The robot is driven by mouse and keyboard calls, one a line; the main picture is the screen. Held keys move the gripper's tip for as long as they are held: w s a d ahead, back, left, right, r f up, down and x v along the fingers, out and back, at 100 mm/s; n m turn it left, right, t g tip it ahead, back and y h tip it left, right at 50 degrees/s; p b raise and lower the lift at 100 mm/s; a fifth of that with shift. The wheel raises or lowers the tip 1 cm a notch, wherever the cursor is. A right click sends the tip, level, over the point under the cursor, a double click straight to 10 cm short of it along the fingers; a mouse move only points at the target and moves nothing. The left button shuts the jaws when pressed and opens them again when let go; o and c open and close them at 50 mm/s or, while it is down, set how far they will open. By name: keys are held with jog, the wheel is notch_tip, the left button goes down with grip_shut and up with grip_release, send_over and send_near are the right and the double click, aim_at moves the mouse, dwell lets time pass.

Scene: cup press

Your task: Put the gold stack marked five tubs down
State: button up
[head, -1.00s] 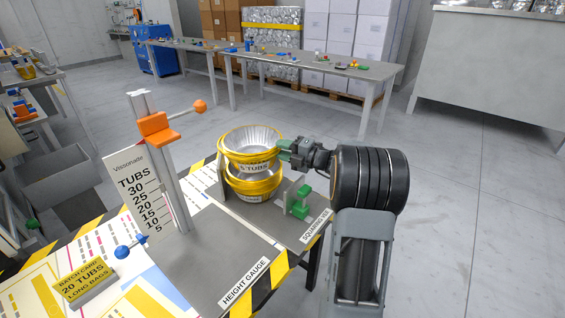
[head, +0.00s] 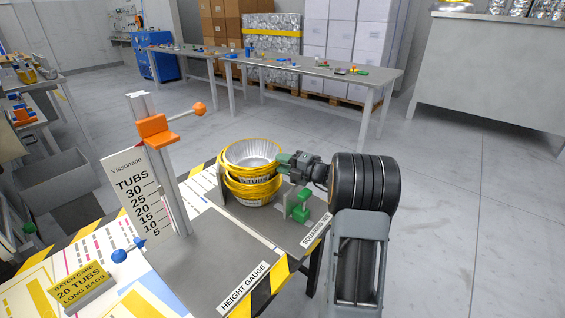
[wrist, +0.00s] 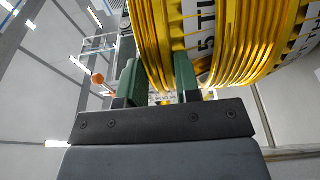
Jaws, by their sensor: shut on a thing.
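The gold stack marked five tubs (head: 252,155) is upright, with its open silver inside facing up. It is directly above a second gold stack (head: 250,197) that sits by the squaring vee. The two overlap in the head view, and I cannot tell whether they touch. My gripper (head: 286,161) is shut on the right side of the upper stack's wall. In the wrist view, the green fingers (wrist: 157,80) pinch the yellow rims of the labelled stack (wrist: 200,35), and the other stack (wrist: 298,40) is close beside it.
The height gauge post (head: 172,190) with its orange slider (head: 157,132) stands to the left. A green clamp block (head: 299,207) is just right of the stacks. The grey plate in front (head: 215,260) is bare.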

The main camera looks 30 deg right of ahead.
jog(key=shift+f, duration=0.45)
jog(key=o, duration=0.9)
jog(key=shift+s+f, duration=0.1)
jog(key=shift+f, duration=0.1)
jog(key=shift+o, duration=0.2)
jog(key=shift+r+b, duration=0.5)
jog(key=p+v, duration=0.3)
jog(key=v, duration=0.8)
jog(key=shift+s+d+r, duration=0.3)
jog(key=shift+r, duration=0.05)
